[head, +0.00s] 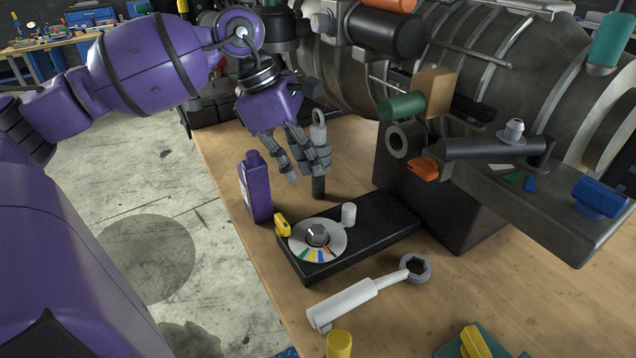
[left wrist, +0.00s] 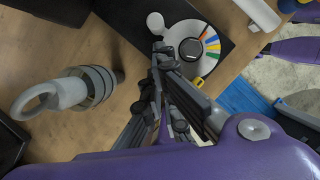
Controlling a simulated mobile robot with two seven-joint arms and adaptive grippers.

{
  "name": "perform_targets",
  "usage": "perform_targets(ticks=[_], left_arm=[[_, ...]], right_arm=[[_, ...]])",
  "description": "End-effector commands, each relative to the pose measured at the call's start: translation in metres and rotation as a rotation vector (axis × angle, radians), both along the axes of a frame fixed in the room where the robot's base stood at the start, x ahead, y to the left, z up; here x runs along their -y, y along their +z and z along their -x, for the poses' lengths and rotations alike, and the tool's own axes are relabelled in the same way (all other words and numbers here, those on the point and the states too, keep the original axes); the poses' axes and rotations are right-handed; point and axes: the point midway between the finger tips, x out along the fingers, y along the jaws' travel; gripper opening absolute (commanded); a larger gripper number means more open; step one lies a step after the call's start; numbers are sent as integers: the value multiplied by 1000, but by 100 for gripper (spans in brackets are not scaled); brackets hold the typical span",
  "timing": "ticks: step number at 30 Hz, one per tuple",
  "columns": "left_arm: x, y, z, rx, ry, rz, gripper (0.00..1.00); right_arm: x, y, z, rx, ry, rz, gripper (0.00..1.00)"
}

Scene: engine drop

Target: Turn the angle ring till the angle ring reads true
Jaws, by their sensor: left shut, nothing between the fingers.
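The angle ring (head: 300,243) is a silver disc with blue, yellow, green and orange marks on its front edge. It lies flat on a black block (head: 385,222), around a hex-headed hub (head: 317,233). A white peg (head: 349,212) stands behind it and a yellow piece (head: 282,225) sits at its left edge. The ring also shows in the left wrist view (left wrist: 211,62). My left gripper (head: 289,173) is above and behind the ring, apart from it, fingers pointing down. In the left wrist view its fingers (left wrist: 158,68) are together and empty. My right gripper is out of view.
A purple bottle (head: 256,190) stands left of the block. A grey eye-topped tool (head: 318,183) stands close behind my left gripper. A silver wrench (head: 345,303) lies in front, near a yellow-capped item (head: 339,344). The large engine (head: 490,50) fills the back right.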

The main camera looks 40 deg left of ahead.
Motion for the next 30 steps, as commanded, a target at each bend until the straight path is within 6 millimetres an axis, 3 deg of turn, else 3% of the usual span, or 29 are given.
perform_targets(ticks=[9, 15, 30], left_arm=[[20, -53, -10, -2, -1, 4, 0], [28, -76, -15, 0, -2, 3, 0], [29, -84, -15, 0, -2, 0, 0]], right_arm=[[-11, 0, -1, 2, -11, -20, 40], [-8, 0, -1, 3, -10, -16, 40], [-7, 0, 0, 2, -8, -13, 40]])
